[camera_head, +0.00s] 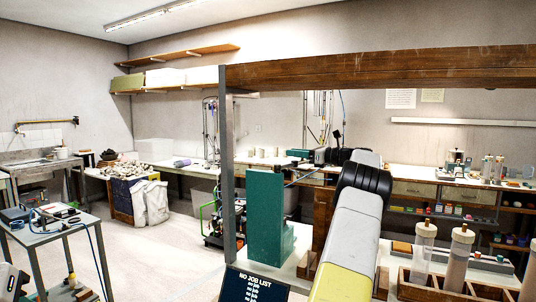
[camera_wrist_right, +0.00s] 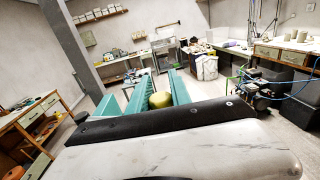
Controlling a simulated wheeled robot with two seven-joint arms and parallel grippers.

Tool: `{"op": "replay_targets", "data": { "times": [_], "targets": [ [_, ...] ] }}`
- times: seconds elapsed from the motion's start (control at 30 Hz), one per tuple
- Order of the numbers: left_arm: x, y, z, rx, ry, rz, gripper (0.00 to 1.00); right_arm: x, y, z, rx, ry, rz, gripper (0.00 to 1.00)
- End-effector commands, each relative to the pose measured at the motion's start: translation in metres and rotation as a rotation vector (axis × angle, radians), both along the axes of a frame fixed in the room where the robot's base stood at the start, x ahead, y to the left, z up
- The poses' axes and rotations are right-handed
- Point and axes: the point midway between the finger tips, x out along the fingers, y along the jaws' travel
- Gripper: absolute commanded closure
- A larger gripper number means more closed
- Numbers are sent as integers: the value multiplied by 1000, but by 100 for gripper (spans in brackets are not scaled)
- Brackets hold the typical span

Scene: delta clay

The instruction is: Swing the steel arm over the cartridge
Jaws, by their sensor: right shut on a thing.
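My right arm reaches forward from the bottom of the head view, and its gripper (camera_head: 300,154) is at the far end, partly hidden by my wrist. In the wrist view, the right gripper (camera_wrist_right: 158,98) has teal fingers shut on a rounded olive knob (camera_wrist_right: 160,100). What the knob is fixed to is hidden, and I cannot make out the steel arm. Pale cartridges with tan tops stand in a wooden rack (camera_head: 437,293) at the lower right of the head view; the nearest full one is a cartridge (camera_head: 458,258). My left gripper is not in view.
A tall teal block (camera_head: 265,218) stands left of my right arm. A grey post (camera_head: 228,170) and a wooden beam (camera_head: 380,72) frame the bench. A job list board (camera_head: 255,285) is at the front. Open floor lies to the left.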

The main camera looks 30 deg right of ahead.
Motion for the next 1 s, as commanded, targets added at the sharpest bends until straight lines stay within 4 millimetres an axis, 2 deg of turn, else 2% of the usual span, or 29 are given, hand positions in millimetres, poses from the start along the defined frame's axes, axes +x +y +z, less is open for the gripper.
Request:
{"op": "replay_targets", "data": {
  "times": [0.07,0.1,0.2,0.57,1.0],
  "targets": [
    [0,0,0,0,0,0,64,0,-1,1,0,-1,-2,100],
    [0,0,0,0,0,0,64,0,0,1,0,-1,-2,71],
    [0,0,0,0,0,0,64,0,0,1,0,-1,-2,56],
    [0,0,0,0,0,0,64,-4,-3,1,0,-1,-2,56],
    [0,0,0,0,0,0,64,-61,-35,0,0,-1,-3,56]
  ]
}}
